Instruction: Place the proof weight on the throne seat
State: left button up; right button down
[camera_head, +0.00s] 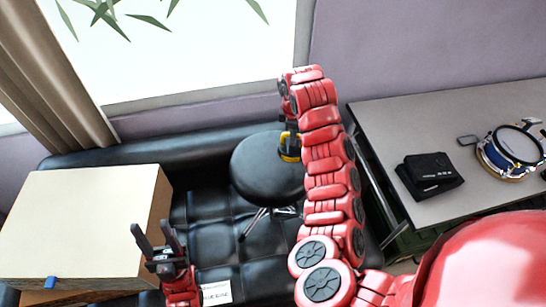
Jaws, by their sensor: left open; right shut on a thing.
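The throne seat (262,176) is a round black padded stool top on thin metal legs, in the middle of the head view. The proof weight (291,152) is a small yellow and black piece at the seat's right edge in the picture. My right gripper (290,142) is shut on it, reaching down from above. I cannot tell whether the weight touches the seat, and my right arm hides part of that side. My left gripper (157,232) is open and empty, fingers pointing up, at the lower left, well apart from the seat.
A black tufted couch (215,258) lies behind and below the seat. A pale-topped box (75,215) stands left, near my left gripper. A grey table (400,115) at right bears a black device (430,173) and a blue drum (508,148). A white label (216,293) lies low.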

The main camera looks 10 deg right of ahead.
jog(key=s+a+f+n+p, duration=0.1)
jog(key=s+a+f+n, duration=0.15)
jog(key=s, duration=0.25)
jog(key=s+a+f+n+p, duration=0.1)
jog(key=s+a+n, duration=0.15)
jog(key=s, duration=0.35)
jog(key=shift+y, duration=0.4)
jog(key=w+f+b, duration=0.1)
jog(key=w, duration=0.4)
jog(key=w+f+b, duration=0.2)
jog(key=w, duration=0.3)
jog(key=w+f+b, duration=0.1)
jog(key=w, duration=0.5)
jog(key=shift+f, duration=0.7)
jog(key=shift+b, duration=0.3)
jog(key=shift+f, duration=0.15)
jog(key=c, duration=0.8)
grip_release()
